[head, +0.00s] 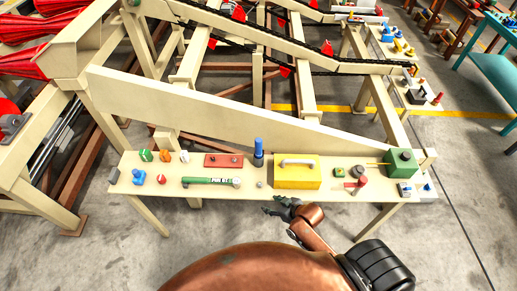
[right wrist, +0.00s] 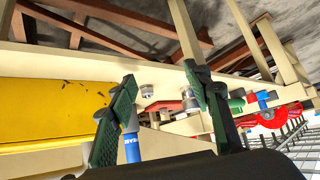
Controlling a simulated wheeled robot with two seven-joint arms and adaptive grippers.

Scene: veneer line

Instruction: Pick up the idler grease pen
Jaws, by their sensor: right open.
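I cannot tell for sure which item is the idler grease pen. A slim green tool with a white label (head: 208,181) lies on the bench left of centre. A blue cylinder (head: 258,150) stands upright behind it, beside the yellow box; a blue labelled cylinder (right wrist: 132,147) also shows in the right wrist view, partly behind a finger. My right gripper (head: 278,206) is just off the bench's front edge, in front of the yellow box. Its fingers are apart, with nothing held between them (right wrist: 160,80). My left gripper is not in view.
Grey floor lies in front.

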